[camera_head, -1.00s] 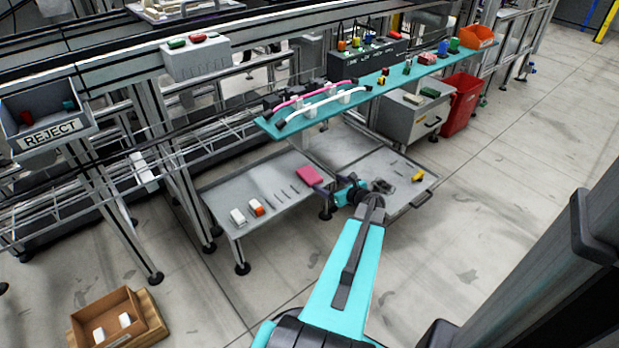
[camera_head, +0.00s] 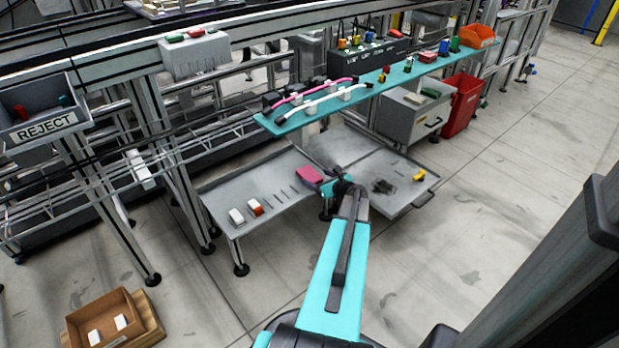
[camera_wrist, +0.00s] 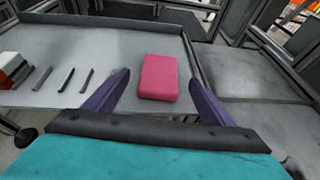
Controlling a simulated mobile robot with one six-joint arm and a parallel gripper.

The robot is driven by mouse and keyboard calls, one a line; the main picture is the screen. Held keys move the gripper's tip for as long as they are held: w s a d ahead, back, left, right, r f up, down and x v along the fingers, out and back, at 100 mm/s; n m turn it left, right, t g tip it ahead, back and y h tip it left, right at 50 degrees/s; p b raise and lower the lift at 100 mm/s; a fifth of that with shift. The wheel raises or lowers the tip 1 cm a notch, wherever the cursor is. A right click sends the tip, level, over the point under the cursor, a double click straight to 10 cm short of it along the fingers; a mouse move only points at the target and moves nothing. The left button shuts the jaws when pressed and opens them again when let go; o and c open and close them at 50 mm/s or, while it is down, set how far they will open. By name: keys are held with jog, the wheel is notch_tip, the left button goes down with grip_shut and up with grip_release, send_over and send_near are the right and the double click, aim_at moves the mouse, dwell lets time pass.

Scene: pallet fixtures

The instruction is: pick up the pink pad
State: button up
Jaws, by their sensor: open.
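The pink pad (camera_head: 309,174) lies flat on a grey tray table (camera_head: 222,199), near its right edge. In the wrist view the pink pad (camera_wrist: 158,77) is ahead of my gripper (camera_wrist: 158,85), between the lines of its two purple fingers. The fingers are apart and empty, with the pad a little beyond them and nearer the right one. In the head view my gripper (camera_head: 326,187) is at the right front edge of the table, close to the pad, and partly hidden by my arm.
Several thin grey bars (camera_wrist: 65,79) lie left of the pad, with white and red-orange blocks (camera_head: 255,207) further left. A teal shelf (camera_head: 330,110) with cables and parts hangs above and behind. A lower grey tray (camera_head: 408,203) with a yellow piece (camera_head: 419,174) is to the right.

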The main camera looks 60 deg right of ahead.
aim_at(308, 173)
jog(key=shift+w, duration=0.1)
jog(key=shift+b+x, duration=1.4)
jog(key=shift+x, duration=1.15)
jog(key=shift+r, duration=0.1)
jog(key=c, duration=1.1)
jog(key=shift+c, duration=0.2)
jog(key=shift+r, duration=0.2)
